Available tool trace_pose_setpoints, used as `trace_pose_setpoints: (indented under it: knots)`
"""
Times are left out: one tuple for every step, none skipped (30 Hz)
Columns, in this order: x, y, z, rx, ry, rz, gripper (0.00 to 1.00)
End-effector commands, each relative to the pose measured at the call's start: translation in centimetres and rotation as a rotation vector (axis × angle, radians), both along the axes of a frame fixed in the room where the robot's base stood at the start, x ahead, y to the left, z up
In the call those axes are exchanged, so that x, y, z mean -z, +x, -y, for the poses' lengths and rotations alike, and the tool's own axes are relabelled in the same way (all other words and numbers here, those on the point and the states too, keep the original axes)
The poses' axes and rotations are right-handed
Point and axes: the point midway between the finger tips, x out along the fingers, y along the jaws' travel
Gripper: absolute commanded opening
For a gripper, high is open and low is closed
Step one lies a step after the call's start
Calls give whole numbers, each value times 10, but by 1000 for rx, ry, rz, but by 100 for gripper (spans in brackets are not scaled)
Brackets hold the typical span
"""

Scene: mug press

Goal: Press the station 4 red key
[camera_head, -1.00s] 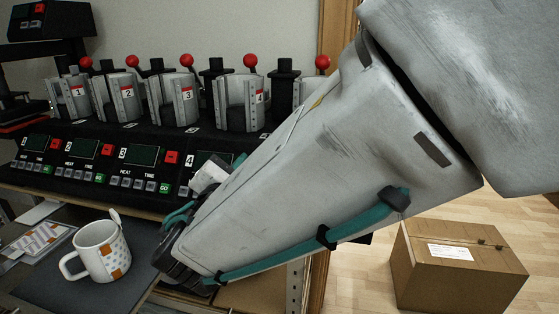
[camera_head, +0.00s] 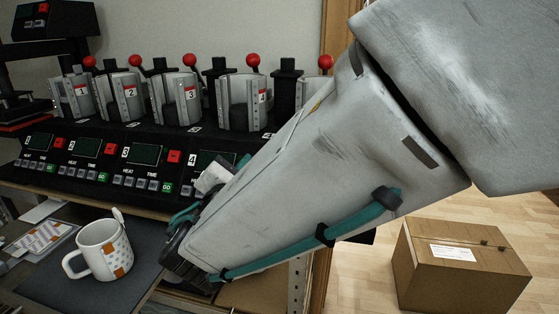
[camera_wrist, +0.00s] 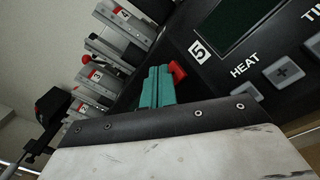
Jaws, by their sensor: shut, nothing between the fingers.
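The station 4 panel (camera_head: 212,160) shows its display and number label in the head view; its right side is behind my arm. In the wrist view, a red key (camera_wrist: 178,71) lies beside the number 5 label, on the station 4 side. My gripper (camera_wrist: 159,74) has its teal fingers shut and empty. Their tips are right beside this red key and hide part of it. I cannot tell whether they touch it. In the head view, part of my gripper shows just past my forearm, in front of the station 4 panel.
The station 3 red key (camera_head: 174,157) is to the left. Mug presses with red-knobbed levers, including press 4 (camera_head: 240,105), stand behind the panels. A white mug (camera_head: 103,250) with orange squares stands on a dark mat. A cardboard box (camera_head: 460,255) sits on the floor at right.

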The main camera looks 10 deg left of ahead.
Motion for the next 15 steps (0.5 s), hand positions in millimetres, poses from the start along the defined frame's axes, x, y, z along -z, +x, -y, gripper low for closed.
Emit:
trace_pose_setpoints:
  knots:
    - [0, 0, 0, 0, 0, 0, 0]
    - [0, 0, 0, 0, 0, 0, 0]
    - [0, 0, 0, 0, 0, 0, 0]
    - [0, 0, 0, 0, 0, 0, 0]
    - [1, 1, 0, 0, 0, 0, 0]
    - [1, 1, 0, 0, 0, 0, 0]
    - [1, 1, 0, 0, 0, 0, 0]
    - [1, 1, 0, 0, 0, 0, 0]
    - [2, 2, 0, 0, 0, 0, 0]
    - [2, 2, 0, 0, 0, 0, 0]
    - [2, 2, 0, 0, 0, 0, 0]
    - [3, 3, 0, 0, -1, 0, 0]
    - [3, 3, 0, -1, -1, 1, 0]
    - [3, 3, 0, -1, -1, 1, 0]
    - [3, 4, 0, -1, -1, 1, 0]
